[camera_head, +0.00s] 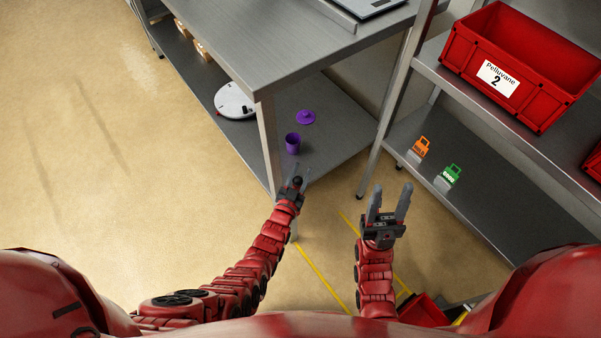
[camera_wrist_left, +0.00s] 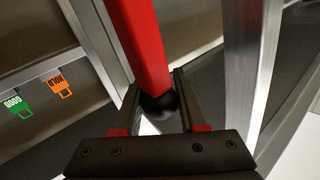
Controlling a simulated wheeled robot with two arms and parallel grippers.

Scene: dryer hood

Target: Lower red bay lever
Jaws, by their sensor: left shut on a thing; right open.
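The red lever (camera_wrist_left: 142,45) shows in the left wrist view as a red bar coming down from the top edge. It ends in a black ball knob (camera_wrist_left: 158,104). My left gripper (camera_wrist_left: 157,90) is shut on the knob, with one finger on each side of it. In the head view, my left gripper (camera_head: 296,178) is by the front leg of the workbench, and the red bar cannot be made out there. My right gripper (camera_head: 389,196) is open and empty, below the shelf rack, with its fingers pointing away from me.
A steel workbench (camera_head: 265,45) stands ahead; its lower shelf holds a purple cup (camera_head: 292,143), a purple lid (camera_head: 306,117) and a white round device (camera_head: 234,101). A rack at right carries a red crate (camera_head: 515,75), an orange tag (camera_head: 420,147) and a green tag (camera_head: 452,174). Floor at left is clear.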

